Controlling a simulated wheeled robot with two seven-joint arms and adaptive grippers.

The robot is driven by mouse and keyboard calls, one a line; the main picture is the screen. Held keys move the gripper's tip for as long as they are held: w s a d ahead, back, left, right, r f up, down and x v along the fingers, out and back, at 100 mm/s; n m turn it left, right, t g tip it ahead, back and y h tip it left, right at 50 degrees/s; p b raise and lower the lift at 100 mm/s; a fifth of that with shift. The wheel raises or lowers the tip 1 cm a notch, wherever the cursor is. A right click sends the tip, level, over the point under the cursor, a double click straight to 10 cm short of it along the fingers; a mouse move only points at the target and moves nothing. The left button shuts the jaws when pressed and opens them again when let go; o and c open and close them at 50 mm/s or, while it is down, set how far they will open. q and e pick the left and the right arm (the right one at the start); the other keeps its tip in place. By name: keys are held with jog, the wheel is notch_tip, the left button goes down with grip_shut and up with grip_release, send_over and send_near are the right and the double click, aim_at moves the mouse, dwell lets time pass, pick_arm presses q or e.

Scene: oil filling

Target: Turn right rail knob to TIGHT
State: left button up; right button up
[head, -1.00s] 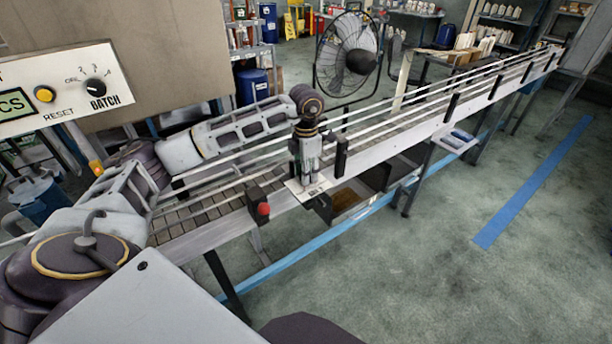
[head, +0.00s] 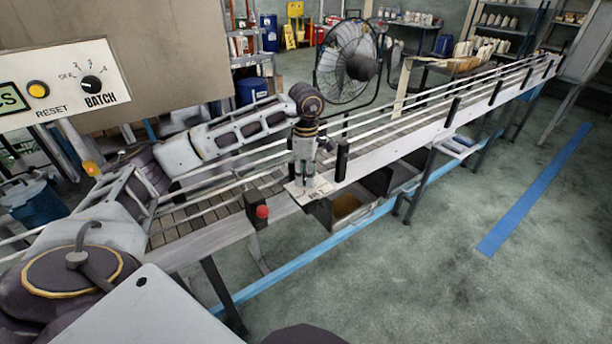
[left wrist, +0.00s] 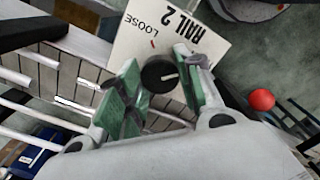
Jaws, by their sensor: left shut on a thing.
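The pointer lies roughly crosswise in the left wrist view, away from the word LOOSE. Any TIGHT mark is hidden. My left gripper (left wrist: 158,80) is shut on the knob, with a green-padded finger on either side. In the head view my left gripper (head: 306,182) points down at the plate (head: 308,192) on the conveyor's near side, and hides the knob. My right gripper is not in view.
The conveyor (head: 215,207) with white guide rails runs to the far right. A red button (head: 262,212) on a dark box sits left of the gripper. A black post (head: 342,160) stands close on its right. A BATCH panel (head: 60,85) is at upper left. Floor at right is open.

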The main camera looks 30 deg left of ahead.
pick_arm(q)
jog(key=o, duration=1)
jog(key=shift+o, duration=0.2)
jog(key=shift+r, duration=0.75)
notch_tip(320, 180, up, 10)
jog(key=shift+r, duration=0.25)
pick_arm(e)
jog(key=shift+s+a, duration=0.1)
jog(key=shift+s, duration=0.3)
